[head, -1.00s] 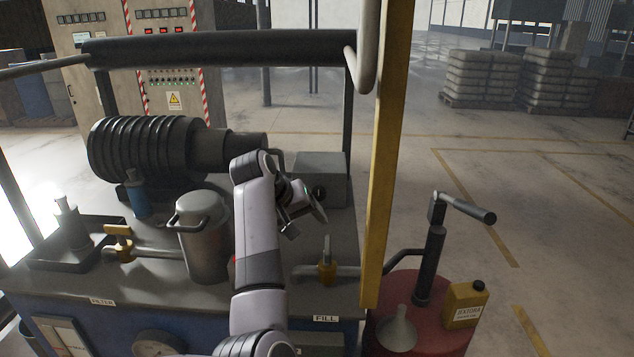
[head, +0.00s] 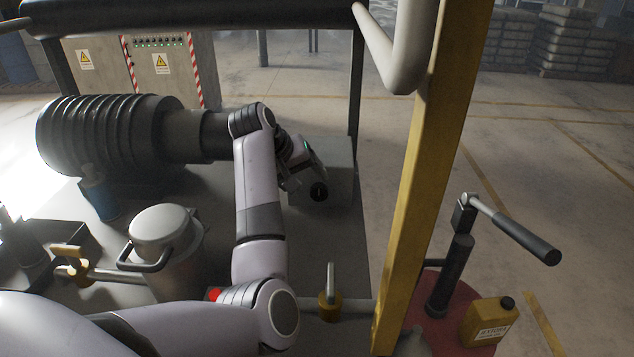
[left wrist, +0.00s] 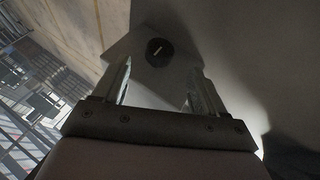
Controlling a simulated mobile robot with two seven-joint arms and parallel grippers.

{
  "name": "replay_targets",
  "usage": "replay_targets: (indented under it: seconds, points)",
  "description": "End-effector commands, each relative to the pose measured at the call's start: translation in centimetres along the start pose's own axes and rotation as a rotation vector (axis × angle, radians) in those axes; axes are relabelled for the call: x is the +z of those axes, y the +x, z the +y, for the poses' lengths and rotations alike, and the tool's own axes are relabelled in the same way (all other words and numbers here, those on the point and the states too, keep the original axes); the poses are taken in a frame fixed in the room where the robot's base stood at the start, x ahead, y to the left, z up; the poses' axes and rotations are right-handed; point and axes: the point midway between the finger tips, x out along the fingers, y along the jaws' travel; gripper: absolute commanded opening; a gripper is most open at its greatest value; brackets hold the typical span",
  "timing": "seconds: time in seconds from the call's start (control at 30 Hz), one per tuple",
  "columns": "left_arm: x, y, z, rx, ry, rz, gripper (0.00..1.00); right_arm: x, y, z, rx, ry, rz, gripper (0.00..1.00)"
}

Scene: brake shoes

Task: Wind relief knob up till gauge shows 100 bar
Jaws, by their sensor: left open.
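A black round knob (head: 319,191) with a white mark sits on the face of a grey box (head: 335,157) on the bench top. It also shows in the left wrist view (left wrist: 159,52), beyond my fingertips and roughly centred between them. My left gripper (head: 297,187) is open beside the knob in the head view, and its fingers (left wrist: 160,75) stand apart with nothing between them in the left wrist view. I cannot tell whether they touch the box. No gauge face shows now. My right gripper is not in view.
A ribbed motor (head: 110,135) lies behind and left of my arm. A lidded canister (head: 165,245) and a valve (head: 330,295) stand nearer. A yellow post (head: 430,170) and a hand pump (head: 455,265) are at the right. A dark bar crosses above.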

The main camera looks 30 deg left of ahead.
Motion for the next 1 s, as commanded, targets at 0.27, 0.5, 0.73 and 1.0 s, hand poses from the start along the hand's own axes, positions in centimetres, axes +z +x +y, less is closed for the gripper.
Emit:
replay_targets:
  seconds: [0.27, 0.5, 0.73, 1.0]
  points:
    - [0.1, 2.8, 0.0, -0.001, 0.0, -0.005, 0.71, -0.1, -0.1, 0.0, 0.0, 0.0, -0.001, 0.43]
    - [0.0, 5.7, 0.0, -0.001, 0.0, -0.002, 0.71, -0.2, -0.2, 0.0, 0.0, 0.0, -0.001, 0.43]
    - [0.0, 7.0, 0.0, 0.0, 0.0, -0.001, 0.71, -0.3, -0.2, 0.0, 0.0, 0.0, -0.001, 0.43]
    - [0.0, 7.1, 0.0, 0.0, 0.0, 0.0, 0.71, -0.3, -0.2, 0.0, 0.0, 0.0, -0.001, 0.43]
